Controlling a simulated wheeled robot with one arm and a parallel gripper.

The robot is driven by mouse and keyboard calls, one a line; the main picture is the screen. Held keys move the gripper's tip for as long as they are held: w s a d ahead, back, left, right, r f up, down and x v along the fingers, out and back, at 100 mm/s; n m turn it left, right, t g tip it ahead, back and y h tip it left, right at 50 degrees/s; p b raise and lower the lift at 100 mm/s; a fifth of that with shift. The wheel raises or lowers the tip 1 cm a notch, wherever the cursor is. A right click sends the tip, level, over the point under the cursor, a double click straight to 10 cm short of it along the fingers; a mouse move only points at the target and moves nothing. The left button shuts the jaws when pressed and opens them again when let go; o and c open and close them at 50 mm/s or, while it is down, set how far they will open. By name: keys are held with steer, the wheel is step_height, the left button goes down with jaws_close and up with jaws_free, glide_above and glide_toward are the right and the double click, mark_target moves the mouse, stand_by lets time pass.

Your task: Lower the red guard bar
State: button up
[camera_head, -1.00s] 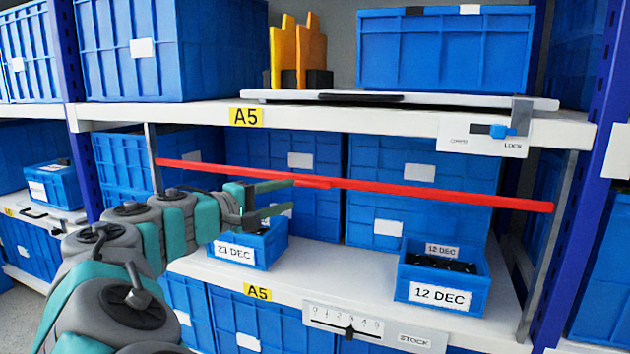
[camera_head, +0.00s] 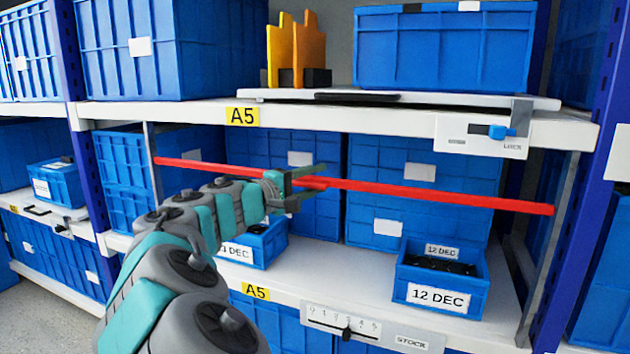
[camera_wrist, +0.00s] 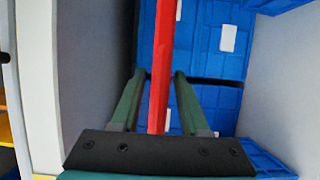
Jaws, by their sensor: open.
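The red guard bar (camera_head: 430,194) spans the middle shelf bay, between grey posts (camera_head: 153,168) at left and right, above the lower shelf. My gripper (camera_head: 318,176) is at the bar, a little left of its middle, with its fingers pointing right and apart. In the wrist view the bar (camera_wrist: 161,60) passes between the two open fingers (camera_wrist: 156,82), with a gap visible on each side. Whether a finger touches the bar cannot be told. My arm hides part of the left small bin.
Small blue bins labelled DEC (camera_head: 440,278) stand on the lower shelf (camera_head: 340,272). A lock slider (camera_head: 488,132) is on the upper shelf edge, and a stock slider (camera_head: 345,330) on the lower edge. Large blue bins (camera_head: 420,170) stand behind the bar.

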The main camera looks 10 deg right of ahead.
steer(key=shift+c, duration=0.2)
jaws_close()
stand_by(1.1)
